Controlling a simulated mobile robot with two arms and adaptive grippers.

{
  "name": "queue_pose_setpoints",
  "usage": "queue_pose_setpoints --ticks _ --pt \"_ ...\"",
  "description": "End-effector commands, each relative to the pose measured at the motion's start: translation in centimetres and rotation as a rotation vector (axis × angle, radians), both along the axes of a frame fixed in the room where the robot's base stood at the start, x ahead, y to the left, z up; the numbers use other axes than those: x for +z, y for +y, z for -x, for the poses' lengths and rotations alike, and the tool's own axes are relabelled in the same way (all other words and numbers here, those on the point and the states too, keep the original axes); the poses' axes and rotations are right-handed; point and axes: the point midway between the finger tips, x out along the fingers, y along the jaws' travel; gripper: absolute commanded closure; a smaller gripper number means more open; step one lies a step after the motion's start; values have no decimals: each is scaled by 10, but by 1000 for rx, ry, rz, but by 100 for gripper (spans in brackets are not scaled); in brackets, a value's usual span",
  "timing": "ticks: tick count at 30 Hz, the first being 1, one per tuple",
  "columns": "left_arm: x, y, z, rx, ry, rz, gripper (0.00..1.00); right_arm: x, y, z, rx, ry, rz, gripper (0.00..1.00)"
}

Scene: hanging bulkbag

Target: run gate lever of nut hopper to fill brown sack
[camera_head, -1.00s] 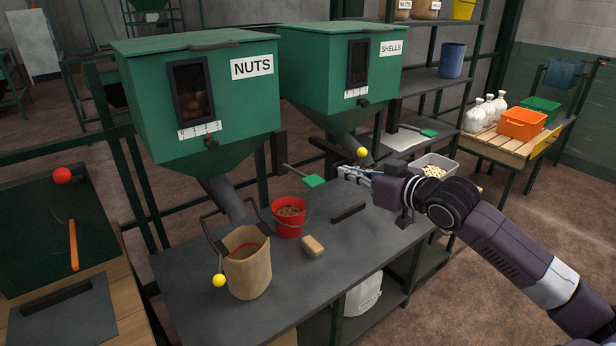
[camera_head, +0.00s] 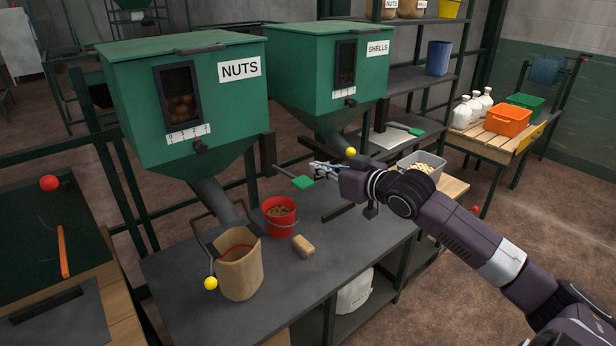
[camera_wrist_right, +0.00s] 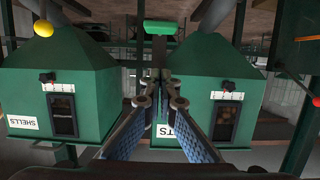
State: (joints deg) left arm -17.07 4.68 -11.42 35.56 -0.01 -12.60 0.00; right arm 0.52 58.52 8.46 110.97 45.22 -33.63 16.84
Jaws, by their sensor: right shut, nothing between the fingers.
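The green nut hopper (camera_head: 190,90), labelled NUTS, stands at the left. Its chute (camera_head: 213,197) slopes down to the open brown sack (camera_head: 240,272), which stands upright on the bench. The gate lever's yellow knob (camera_head: 210,283) is at the sack's left front side. My right gripper (camera_head: 316,169) is shut and empty, over the bench to the right of the red bucket, well apart from the lever and sack. In the right wrist view its fingers (camera_wrist_right: 160,85) are in front of both hoppers, which appear upside down. My left gripper is out of view.
The shells hopper (camera_head: 325,75) has its own yellow knob (camera_head: 350,152) close to my right gripper. The bench front is mostly clear.

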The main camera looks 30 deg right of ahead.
Motion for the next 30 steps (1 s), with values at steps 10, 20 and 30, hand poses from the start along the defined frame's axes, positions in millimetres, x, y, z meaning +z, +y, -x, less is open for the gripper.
queue_pose_setpoints --ticks 10,20,30 --pt "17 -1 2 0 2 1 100 -8 4 -47 -1 -2 -3 100" --pt "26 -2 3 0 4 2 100 -49 3 -45 0 1 -1 100" --pt "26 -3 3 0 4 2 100 -52 4 -45 0 1 0 100"
